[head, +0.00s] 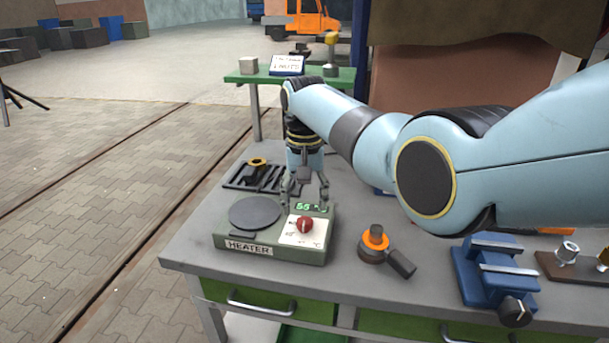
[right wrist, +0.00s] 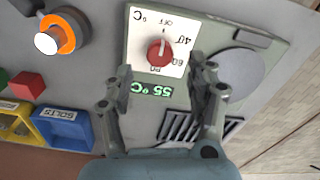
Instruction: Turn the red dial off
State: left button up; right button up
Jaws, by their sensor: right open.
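The red dial (head: 304,224) is on the white scale plate at the front right of the green-grey heater (head: 232,236). In the right wrist view the red dial (right wrist: 160,53) lies just beyond the fingertips, among OFF, 40, 60 and 80 marks. A pale line runs from it towards OFF; I cannot tell whether it is a pointer or a scale tick. The green display (right wrist: 152,89) reads 55 °C. My right gripper (head: 307,203) is open, pointing down above the heater just behind the dial; its fingers (right wrist: 161,72) show apart and empty. My left gripper is out of view.
A round hotplate (head: 255,213) is left of the dial. A black rack (head: 250,178) lies behind the heater. An orange-and-grey tool (head: 376,240) and a blue vise (head: 492,270) stand to the right. Bare bench lies between heater and tool.

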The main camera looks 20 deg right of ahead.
aim_at(305, 221)
notch_tip(305, 221, up, 7)
jog(key=shift+s+f, duration=0.1)
jog(key=shift+f, duration=0.1)
dwell(0.4)
